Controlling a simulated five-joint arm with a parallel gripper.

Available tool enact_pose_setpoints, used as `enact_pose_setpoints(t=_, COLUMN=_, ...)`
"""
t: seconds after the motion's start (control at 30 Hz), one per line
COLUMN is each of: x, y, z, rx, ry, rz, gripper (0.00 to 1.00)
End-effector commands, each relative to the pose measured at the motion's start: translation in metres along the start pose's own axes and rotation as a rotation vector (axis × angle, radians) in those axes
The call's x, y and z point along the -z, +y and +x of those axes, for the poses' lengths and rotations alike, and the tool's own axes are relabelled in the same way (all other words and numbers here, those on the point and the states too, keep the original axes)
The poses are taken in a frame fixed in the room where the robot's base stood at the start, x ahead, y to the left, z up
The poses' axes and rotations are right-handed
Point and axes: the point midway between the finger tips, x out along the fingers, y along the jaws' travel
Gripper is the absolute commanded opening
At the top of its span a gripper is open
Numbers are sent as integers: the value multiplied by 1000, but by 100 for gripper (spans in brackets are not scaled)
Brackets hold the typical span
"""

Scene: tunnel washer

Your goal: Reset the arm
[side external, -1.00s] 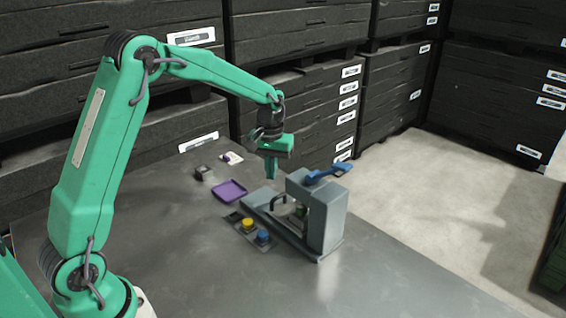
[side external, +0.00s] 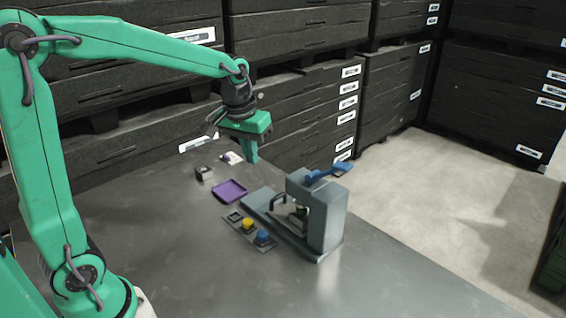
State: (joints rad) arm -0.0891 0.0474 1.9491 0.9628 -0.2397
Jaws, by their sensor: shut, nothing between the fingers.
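My gripper (side external: 251,154) hangs from my green arm, above the table's far part. It points down with its fingers together and holds nothing. It is behind and above the purple tray (side external: 230,192) in the picture, apart from everything on the table. The grey washer machine (side external: 325,215) with a blue lever (side external: 328,173) on top stands to the right and in front of my gripper. A dark handle shows on the machine's left part.
A small panel with a yellow button (side external: 247,224) and a blue button (side external: 263,237) lies beside the machine. A small dark block (side external: 204,173) and a white item (side external: 231,157) lie near the back edge. Black crates (side external: 300,105) stand behind the table. The table's front is clear.

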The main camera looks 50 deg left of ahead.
Motion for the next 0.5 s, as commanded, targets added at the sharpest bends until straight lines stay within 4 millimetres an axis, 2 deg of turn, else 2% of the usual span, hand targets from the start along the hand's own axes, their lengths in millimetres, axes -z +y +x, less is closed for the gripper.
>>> enact_pose_setpoints(t=0.2, x=-34, y=-2, z=-30, rx=-18, ry=64, rz=65, gripper=0)
enact_pose_setpoints(t=0.5, x=-83, y=-6, z=-56, rx=-39, ry=148, rz=156, gripper=0)
